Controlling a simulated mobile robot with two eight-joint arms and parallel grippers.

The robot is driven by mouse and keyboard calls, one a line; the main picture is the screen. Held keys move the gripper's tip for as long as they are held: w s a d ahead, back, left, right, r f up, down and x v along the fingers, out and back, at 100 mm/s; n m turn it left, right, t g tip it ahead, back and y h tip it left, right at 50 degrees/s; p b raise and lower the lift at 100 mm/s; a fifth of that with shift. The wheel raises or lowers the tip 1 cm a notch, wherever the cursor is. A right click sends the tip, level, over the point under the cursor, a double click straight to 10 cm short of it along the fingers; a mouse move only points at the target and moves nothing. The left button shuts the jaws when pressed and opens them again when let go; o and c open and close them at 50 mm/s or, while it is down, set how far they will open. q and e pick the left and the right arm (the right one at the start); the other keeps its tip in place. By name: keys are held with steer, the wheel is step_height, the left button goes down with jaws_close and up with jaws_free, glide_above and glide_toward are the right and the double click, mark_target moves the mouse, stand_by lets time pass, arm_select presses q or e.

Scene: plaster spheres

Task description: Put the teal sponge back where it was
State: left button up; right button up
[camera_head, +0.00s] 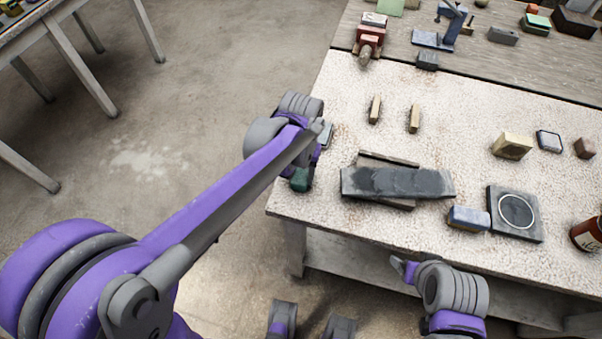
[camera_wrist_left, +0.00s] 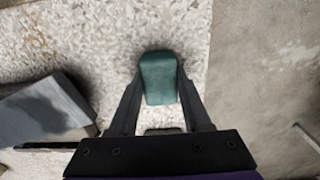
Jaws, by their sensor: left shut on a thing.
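The teal sponge (camera_wrist_left: 160,78) is between the two fingers of my left gripper (camera_wrist_left: 158,88) in the left wrist view, and the gripper is shut on it. In the head view the sponge (camera_head: 301,180) shows partly below my left wrist, at the left edge of the white speckled table (camera_head: 320,225). My left arm hides part of it, and I cannot tell whether it touches the tabletop. My right arm shows at the bottom right, in front of the table's near edge. Its gripper (camera_head: 402,268) is seen only in part, and its opening is unclear.
A dark grey slab (camera_head: 397,183) lies right of the sponge. Farther right are a blue-and-white block (camera_head: 468,218), a dark plate with a white ring (camera_head: 515,213) and a brown jar (camera_head: 588,235). Two small wooden blocks stand behind. Bare tabletop lies between them.

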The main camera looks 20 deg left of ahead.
mark_target(301, 174)
arm_select(q)
steer(key=o, duration=1.2)
steer(key=shift+f, duration=0.15)
steer(key=shift+r, duration=0.55)
step_height(301, 174, up, 11)
steer(key=p, duration=0.1)
steer(key=s+a+f+t, duration=0.1)
steer(key=s+a+f, duration=0.1)
steer(key=s, duration=0.3)
steer(key=s+a+f+t, duration=0.2)
steer(key=s+f, duration=0.3)
steer(key=s+a+f+t, duration=0.2)
steer(key=s+f, duration=0.2)
steer(key=s, duration=0.1)
steer(key=shift+s+a, duration=0.15)
steer(key=shift+a, duration=0.15)
steer(key=r+p, duration=0.3)
steer(key=shift+w, duration=0.4)
